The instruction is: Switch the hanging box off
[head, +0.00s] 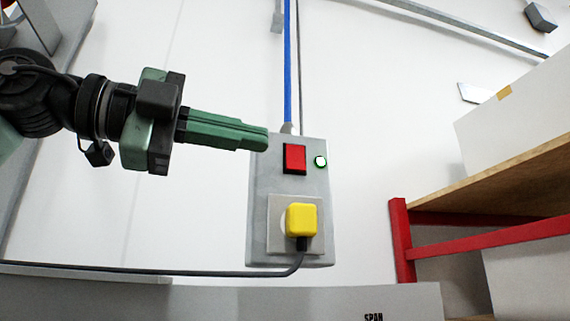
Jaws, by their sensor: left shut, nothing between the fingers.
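The hanging box (262,185) is a grey panel against the white wall, in the middle of the head view. It has a red rocker switch (294,159) near its top and a small round green-rimmed light (320,162) with a bright white centre to the right of it. A yellow plug (301,219) sits in the socket plate below. My left gripper (266,139) comes in from the left with its green fingers shut and empty. Its tips overlap the box's upper left edge in the picture, left of the red switch; I cannot tell whether they touch. My right gripper is not in view.
A blue cable (287,70) runs up from the box's top. A dark cord (200,273) runs left from the plug. A red-framed shelf (402,240) with a wooden board and a white box (510,120) stands at the right. The wall above the gripper is clear.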

